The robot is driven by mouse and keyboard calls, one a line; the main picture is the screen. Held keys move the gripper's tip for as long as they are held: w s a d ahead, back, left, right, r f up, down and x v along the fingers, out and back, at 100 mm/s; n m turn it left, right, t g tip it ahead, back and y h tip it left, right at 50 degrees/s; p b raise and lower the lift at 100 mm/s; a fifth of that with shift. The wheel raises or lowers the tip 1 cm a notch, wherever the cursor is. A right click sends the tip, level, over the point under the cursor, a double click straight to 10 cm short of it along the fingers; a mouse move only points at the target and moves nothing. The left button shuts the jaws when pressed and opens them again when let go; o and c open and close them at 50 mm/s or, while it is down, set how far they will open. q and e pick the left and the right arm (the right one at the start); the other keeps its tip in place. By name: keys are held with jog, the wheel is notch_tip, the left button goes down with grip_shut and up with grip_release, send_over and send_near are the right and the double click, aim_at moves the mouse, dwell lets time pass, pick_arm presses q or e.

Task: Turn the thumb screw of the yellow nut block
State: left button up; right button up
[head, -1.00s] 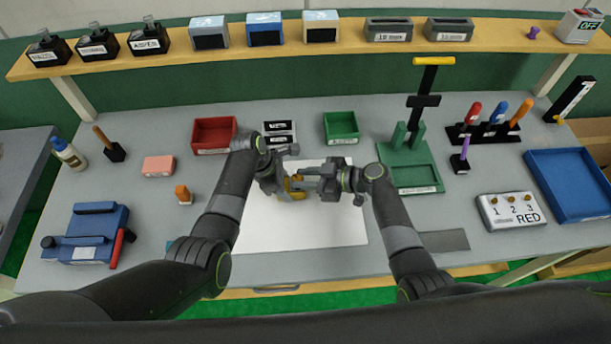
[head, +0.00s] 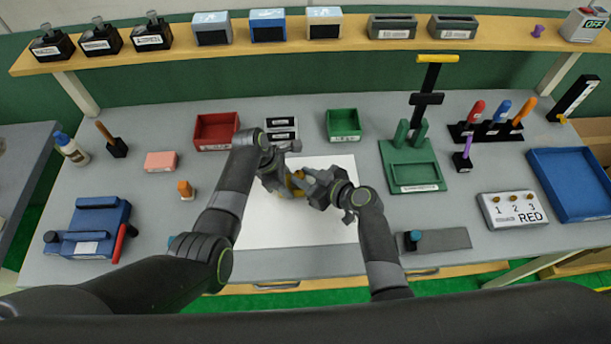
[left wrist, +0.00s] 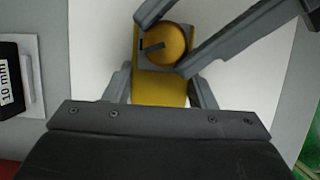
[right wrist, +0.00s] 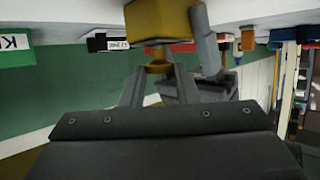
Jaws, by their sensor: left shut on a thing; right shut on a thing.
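The yellow nut block (head: 293,190) is above the white sheet in the head view, mostly hidden by both grippers. My left gripper (head: 284,181) is shut on it from the left. In the left wrist view the block (left wrist: 160,90) sits between the left fingers. Its round yellow thumb screw (left wrist: 168,46), with a dark mark on its face, lies between the fingers of my right gripper (head: 304,184). In the right wrist view the right fingers close around the screw (right wrist: 158,67), with the block (right wrist: 158,20) just beyond.
The white sheet (head: 310,225) lies under both grippers. A grey strip (head: 448,239) with a blue-topped item lies at front right.

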jog(key=o, duration=0.9)
jog(key=shift+o, duration=0.2)
jog(key=shift+d, duration=0.1)
jog(key=v, duration=1.2)
